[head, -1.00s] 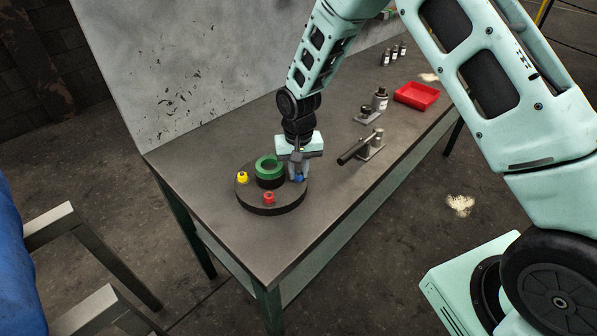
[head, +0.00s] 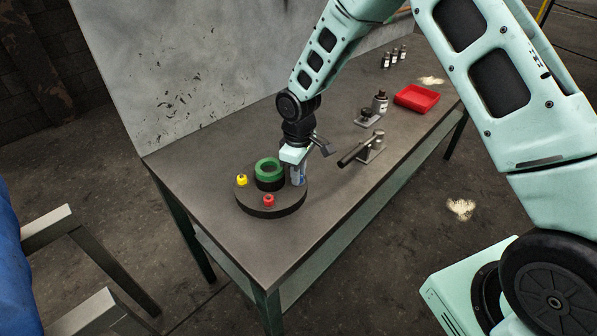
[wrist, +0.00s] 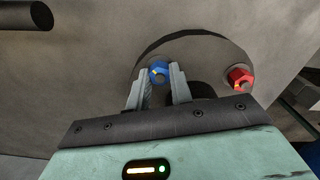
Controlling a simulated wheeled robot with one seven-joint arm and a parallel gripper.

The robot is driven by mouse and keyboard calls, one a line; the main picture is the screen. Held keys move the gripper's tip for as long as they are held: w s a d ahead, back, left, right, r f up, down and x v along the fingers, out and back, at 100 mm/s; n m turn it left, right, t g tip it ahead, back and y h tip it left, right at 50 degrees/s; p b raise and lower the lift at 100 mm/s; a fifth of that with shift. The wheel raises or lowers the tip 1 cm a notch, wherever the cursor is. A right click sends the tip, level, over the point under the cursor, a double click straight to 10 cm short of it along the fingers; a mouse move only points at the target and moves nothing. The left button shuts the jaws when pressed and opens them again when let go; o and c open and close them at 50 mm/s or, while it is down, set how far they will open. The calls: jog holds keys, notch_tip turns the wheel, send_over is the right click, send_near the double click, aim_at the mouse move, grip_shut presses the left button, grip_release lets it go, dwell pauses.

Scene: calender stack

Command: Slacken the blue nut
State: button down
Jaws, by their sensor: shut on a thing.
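The blue nut (wrist: 159,72) shows between my gripper's fingertips in the wrist view. My gripper (head: 299,179) is shut on it, with one finger on each side. In the head view my gripper hides most of the nut. The nut sits near the right edge of a dark round plate (head: 268,213) lying on the bench. The red nut (head: 268,200) is at the plate's front, and it shows to the right in the wrist view (wrist: 238,78). The yellow nut (head: 242,180) is at the left. A green ring (head: 268,166) on a black base stands in the plate's middle.
A fixture with a black bar (head: 355,152) stands right of the plate. The bench front (head: 285,244) is clear.

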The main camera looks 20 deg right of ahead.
jog(key=n+p, duration=0.1)
jog(key=n, duration=0.5)
jog(key=n+p, duration=0.1)
jog(key=n, duration=0.5)
jog(key=shift+p, duration=0.4)
jog(key=shift+n, duration=0.4)
jog(key=c, duration=1.2)
grip_release()
jog(key=shift+c, duration=0.2)
notch_tip(320, 180, up, 17)
jog(key=b, duration=0.2)
jog(key=shift+r, duration=0.15)
